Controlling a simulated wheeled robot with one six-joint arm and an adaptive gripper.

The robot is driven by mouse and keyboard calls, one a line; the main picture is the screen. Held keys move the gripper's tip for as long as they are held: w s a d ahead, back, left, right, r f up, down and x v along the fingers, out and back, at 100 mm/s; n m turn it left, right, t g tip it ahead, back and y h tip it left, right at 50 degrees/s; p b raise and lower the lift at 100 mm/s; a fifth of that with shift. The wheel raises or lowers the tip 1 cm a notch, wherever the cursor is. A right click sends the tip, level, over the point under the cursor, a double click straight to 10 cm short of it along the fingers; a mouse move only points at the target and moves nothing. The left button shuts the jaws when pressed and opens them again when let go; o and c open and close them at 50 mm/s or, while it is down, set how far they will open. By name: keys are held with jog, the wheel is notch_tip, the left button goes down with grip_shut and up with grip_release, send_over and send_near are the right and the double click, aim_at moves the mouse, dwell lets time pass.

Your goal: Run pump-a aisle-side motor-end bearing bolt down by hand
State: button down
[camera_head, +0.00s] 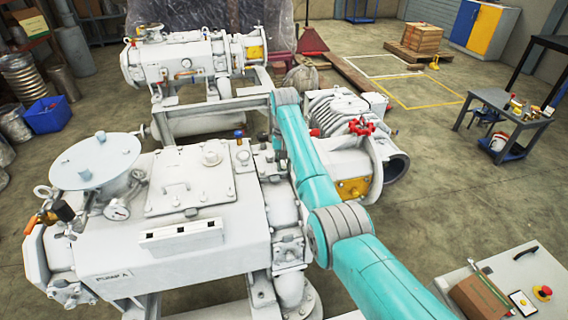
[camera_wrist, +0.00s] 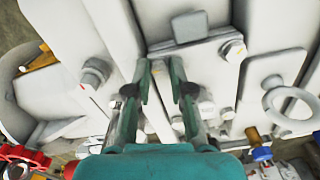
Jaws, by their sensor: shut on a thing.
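In the wrist view my gripper (camera_wrist: 160,66) reaches in against the pump's pale casing (camera_wrist: 115,30). Its two teal fingers are shut on a bolt with a narrow gap between them; the bolt itself is hardly visible at the tips. Hex bolt heads show nearby, one on the upper right (camera_wrist: 233,50) and a larger one on the left (camera_wrist: 96,72). In the head view pump A (camera_head: 105,255) is the near white pump with its label on the front left. My teal arm runs across its right side, and the gripper is hidden there.
A lifting eye (camera_wrist: 290,105) and a blue-capped fitting (camera_wrist: 262,154) are close on the right in the wrist view. A red valve wheel (camera_head: 361,127) stands right of my arm. A second pump (camera_head: 180,58) is behind. Open floor (camera_head: 440,165) lies to the right.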

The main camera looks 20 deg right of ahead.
aim_at(284, 167)
dwell(0.3)
jog(key=c, duration=1)
grip_release()
jog(key=shift+r, duration=3.75)
